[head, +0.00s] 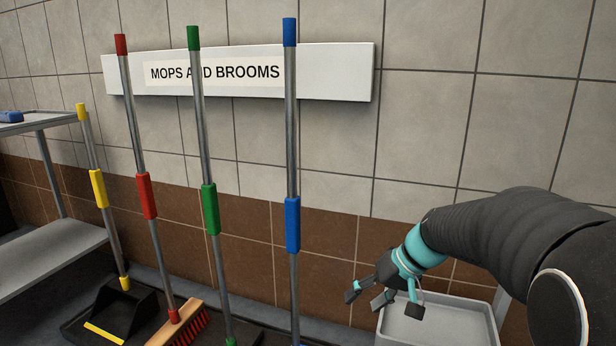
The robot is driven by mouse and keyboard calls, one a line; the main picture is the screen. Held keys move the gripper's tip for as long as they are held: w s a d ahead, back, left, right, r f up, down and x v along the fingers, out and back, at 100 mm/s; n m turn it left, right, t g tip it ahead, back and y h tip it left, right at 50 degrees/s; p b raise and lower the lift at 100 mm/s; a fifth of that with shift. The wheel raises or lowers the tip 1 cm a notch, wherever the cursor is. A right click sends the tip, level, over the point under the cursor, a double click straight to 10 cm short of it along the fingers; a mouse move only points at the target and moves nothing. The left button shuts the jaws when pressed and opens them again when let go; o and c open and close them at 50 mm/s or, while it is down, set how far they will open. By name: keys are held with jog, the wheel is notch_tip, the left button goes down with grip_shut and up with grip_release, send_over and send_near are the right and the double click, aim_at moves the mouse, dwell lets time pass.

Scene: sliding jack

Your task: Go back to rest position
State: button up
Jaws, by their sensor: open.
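My gripper (383,299) is at the lower right in the head view, at the end of my dark arm with a teal band. Its fingers are spread and nothing is between them. It hangs in front of the tiled wall, at the left edge of a light grey tray (455,309) in the picture. How high it is above the tray I cannot tell. The gripper is apart from the blue-handled pole (292,224), which is to its left.
Poles with green (210,208), red (146,195) and yellow (98,188) grips lean along the wall under a "MOPS AND BROOMS" sign (330,74). A red-bristled broom (178,325) and black dustpan (115,310) are on the floor. A grey shelf (40,262) stands at left.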

jog(key=s+d+r+t+h+p, duration=0.1)
jog(key=s+r+h+p, duration=0.1)
jog(key=s, duration=0.5)
jog(key=s+d+r+m+t+h+p, duration=0.1)
jog(key=s+r+h+p, duration=0.1)
jog(key=s+r+p, duration=0.2)
jog(key=s+d+r+t+h+p, duration=0.1)
jog(key=s+r+h+p, duration=0.1)
jog(key=s+r, duration=0.5)
jog(key=shift+s+d+p, duration=0.35)
jog(key=shift+s+p, duration=0.15)
jog(key=shift+s, duration=1.6)
